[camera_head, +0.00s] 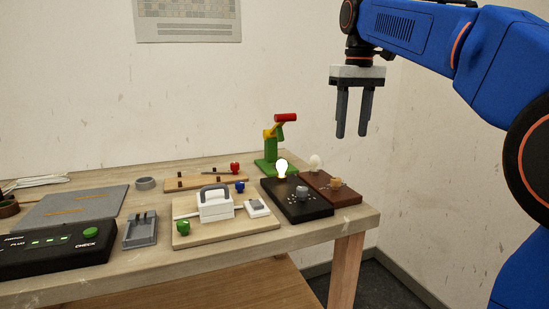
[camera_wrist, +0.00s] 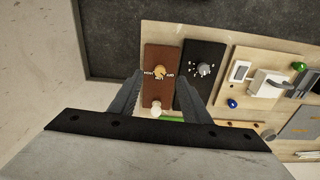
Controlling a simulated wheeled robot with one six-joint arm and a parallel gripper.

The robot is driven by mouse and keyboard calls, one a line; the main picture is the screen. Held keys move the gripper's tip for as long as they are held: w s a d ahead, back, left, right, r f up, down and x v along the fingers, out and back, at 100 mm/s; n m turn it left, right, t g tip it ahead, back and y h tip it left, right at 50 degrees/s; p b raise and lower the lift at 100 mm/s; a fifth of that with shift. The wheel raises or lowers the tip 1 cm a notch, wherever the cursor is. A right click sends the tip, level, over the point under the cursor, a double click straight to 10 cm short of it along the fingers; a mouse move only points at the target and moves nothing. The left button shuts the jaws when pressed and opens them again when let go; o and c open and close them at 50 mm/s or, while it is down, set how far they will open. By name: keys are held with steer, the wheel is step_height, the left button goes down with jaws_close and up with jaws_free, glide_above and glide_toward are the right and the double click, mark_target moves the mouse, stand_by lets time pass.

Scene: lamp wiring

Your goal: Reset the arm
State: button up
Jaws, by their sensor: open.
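My gripper (camera_head: 354,112) hangs pointing down in the air above the right end of the workbench, open and empty, apart from everything on the bench. In the wrist view my gripper's two fingers (camera_wrist: 163,98) stand wide apart, with the bench seen far below between them. My blue arm reaches in from the right in the head view. Under the gripper, a black board (camera_head: 297,207) carries a lit bulb (camera_head: 281,169) and a grey knob (camera_head: 302,193). Beside it a brown board (camera_head: 343,196) carries an unlit white bulb (camera_head: 315,162) and an orange-tan knob (camera_head: 335,183).
A wooden board (camera_head: 240,226) holds a white switch block (camera_head: 215,205) and a green knob (camera_head: 183,228). A green, yellow and red stand (camera_head: 270,165) rises at the back. A black check box (camera_head: 60,250) and grey mat (camera_head: 75,207) lie left. Air around the gripper is clear.

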steer(key=s+d+f+m+t, duration=0.1)
steer(key=s+d+f+t, duration=0.1)
steer(key=s+f, duration=1.2)
steer(key=s+d+f+m+t, duration=0.2)
steer(key=s+d+f, duration=0.1)
steer(key=s+f, duration=1.2)
step_height(320, 180, down, 5)
steer(key=shift+d+f, duration=0.1)
steer(key=shift+d, duration=0.2)
